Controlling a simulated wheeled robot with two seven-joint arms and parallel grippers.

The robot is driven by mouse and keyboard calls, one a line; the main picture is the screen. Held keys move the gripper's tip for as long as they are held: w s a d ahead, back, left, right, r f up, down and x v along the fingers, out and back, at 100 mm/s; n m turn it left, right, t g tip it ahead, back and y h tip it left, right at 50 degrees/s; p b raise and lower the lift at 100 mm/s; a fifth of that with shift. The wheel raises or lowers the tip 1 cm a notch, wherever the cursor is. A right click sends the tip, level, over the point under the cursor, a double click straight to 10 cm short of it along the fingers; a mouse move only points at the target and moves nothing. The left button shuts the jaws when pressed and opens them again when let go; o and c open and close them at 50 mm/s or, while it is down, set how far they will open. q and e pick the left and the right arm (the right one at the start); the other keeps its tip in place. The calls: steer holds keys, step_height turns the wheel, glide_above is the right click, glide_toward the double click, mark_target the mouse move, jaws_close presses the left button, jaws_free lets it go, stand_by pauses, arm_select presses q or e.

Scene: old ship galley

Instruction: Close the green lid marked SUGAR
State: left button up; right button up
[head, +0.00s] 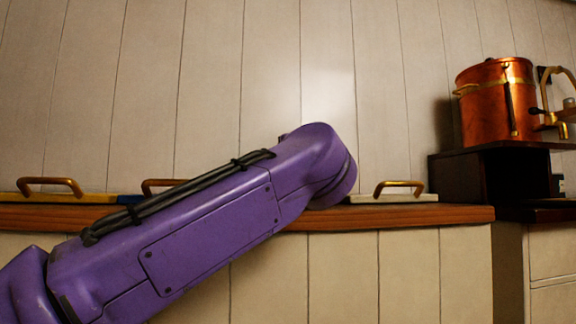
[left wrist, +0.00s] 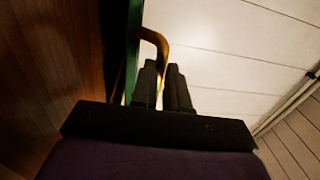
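The green lid (left wrist: 133,45) shows in the left wrist view as a narrow strip seen edge-on, with a curved brass handle (left wrist: 160,42) on its right side. No SUGAR lettering is visible. My left gripper (left wrist: 162,68) has its two dark fingers close together, with the handle running down between them. In the head view my purple left arm reaches over the counter, and its gripper and the green lid are hidden. My right gripper is in neither view.
A wooden-edged counter (head: 400,215) holds a yellow lid (head: 60,198), a blue lid (head: 130,199) and a white lid (head: 395,198) with brass handles. A copper urn (head: 485,108) stands on a dark shelf at right. A plank wall (head: 215,80) is behind.

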arm_select(q)
steer(key=o, duration=0.4)
steer(key=shift+w+a+f, duration=0.1)
steer(key=shift+w+f, duration=0.4)
steer(key=shift+w, duration=0.15)
steer(key=shift+s+r, duration=0.2)
steer(key=s, duration=0.3)
steer(key=s+d, duration=0.1)
steer(key=s, duration=0.5)
steer(key=shift+s+d+f, duration=0.15)
steer(key=shift+d+f, duration=0.15)
steer(key=shift+d, duration=0.1)
steer(key=shift+s+d+f, duration=0.1)
steer(key=shift+s, duration=0.4)
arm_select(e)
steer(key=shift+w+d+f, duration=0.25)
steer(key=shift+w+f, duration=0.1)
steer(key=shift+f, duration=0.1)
